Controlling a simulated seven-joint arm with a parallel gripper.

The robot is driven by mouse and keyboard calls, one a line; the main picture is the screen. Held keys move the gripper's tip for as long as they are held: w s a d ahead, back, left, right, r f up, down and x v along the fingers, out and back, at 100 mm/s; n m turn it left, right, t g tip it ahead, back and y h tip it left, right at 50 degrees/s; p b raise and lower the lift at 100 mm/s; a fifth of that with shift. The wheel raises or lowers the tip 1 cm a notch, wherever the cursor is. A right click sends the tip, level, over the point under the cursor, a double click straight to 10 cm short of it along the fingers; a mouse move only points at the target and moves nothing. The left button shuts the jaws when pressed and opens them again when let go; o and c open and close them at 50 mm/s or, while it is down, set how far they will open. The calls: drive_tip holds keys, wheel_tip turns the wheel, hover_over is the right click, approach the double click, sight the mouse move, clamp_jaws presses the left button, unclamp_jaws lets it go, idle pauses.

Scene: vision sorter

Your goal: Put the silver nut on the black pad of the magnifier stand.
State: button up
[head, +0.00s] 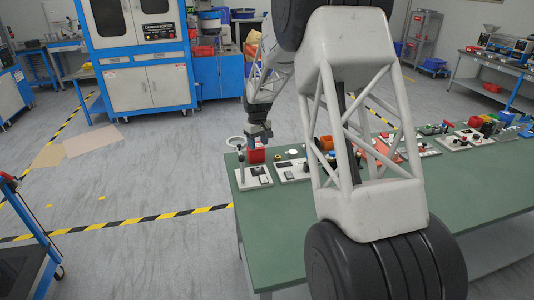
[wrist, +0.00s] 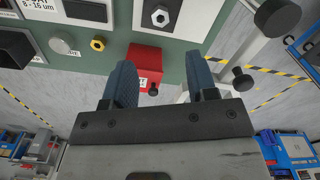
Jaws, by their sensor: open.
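The nut is beyond the fingertips.
A red block (wrist: 145,62) stands just beyond the fingers, and shows below my gripper in the head view (head: 256,156). A gold nut (wrist: 98,44) and a grey disc (wrist: 62,46) lie to its left. More items crowd the green table (head: 470,190) to the right.

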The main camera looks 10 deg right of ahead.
drive_tip(key=s+a+r+m, duration=0.1)
drive_tip(key=s+r, duration=0.5)
drive_tip(key=s, duration=0.3)
drive_tip(key=s+r+m+t, duration=0.1)
drive_tip(key=s+r, duration=0.5)
drive_tip(key=s, duration=0.4)
drive_tip(key=s+a+r, duration=0.1)
drive_tip(key=s+r, duration=0.5)
drive_tip(key=s, duration=0.3)
drive_tip(key=s+m+t, duration=0.1)
drive_tip(key=s+m, duration=0.1)
drive_tip(key=s, duration=2.8)
drive_tip(key=shift+a+f+m+t, duration=0.15)
drive_tip(key=shift+f+m+t, duration=0.15)
drive_tip(key=shift+f+m, duration=0.15)
